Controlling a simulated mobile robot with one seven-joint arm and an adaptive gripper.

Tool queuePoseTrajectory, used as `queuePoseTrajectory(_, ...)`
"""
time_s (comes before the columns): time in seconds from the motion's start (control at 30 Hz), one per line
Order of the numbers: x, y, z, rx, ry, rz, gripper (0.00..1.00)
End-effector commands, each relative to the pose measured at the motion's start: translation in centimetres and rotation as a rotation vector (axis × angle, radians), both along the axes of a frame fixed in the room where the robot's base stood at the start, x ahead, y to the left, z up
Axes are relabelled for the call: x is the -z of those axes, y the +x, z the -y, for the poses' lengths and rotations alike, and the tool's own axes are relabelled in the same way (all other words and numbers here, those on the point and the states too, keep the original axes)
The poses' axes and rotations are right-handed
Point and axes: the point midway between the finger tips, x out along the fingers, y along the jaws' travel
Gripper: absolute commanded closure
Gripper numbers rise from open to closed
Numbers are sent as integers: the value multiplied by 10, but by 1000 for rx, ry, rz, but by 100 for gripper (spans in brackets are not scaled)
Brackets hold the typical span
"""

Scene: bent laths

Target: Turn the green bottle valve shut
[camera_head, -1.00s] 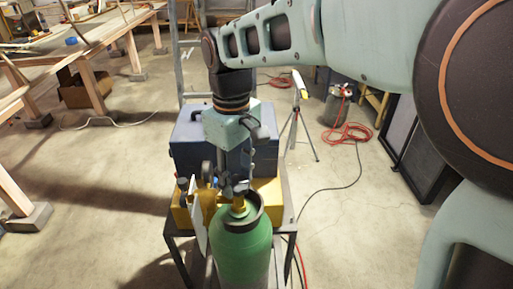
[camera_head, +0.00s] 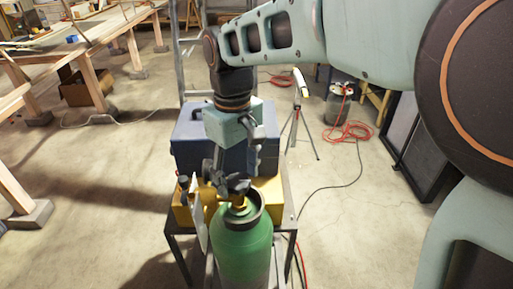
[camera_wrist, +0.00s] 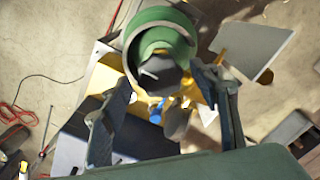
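The green bottle (camera_head: 243,250) stands upright at the front of the metal stand, with a dark collar around its neck. Its dark valve handle (camera_head: 238,187) sits on a brass valve at the top. My gripper (camera_head: 229,178) points down just above the valve. In the wrist view, my gripper (camera_wrist: 159,73) is open, with one finger on each side of the dark valve handle (camera_wrist: 166,77). Gaps show between handle and fingers there; whether either finger touches cannot be told. The green bottle (camera_wrist: 150,22) lies beyond it, partly hidden by its collar and valve.
A blue case (camera_head: 188,148) and a yellow box (camera_head: 268,188) are behind the bottle on the stand (camera_head: 289,205). A pale panel (camera_head: 198,222) stands close to the bottle's left. A tripod (camera_head: 297,125) and red hose (camera_head: 348,131) are farther back. Open floor lies right.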

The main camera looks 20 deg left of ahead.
Motion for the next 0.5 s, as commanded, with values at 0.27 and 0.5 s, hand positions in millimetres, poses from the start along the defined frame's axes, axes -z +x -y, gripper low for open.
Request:
queuePoseTrajectory(0.27, -2, 0, 0, -1, 0, 0, 44)
queuePoseTrajectory(0.5, -36, 1, -1, -1, 2, 2, 44)
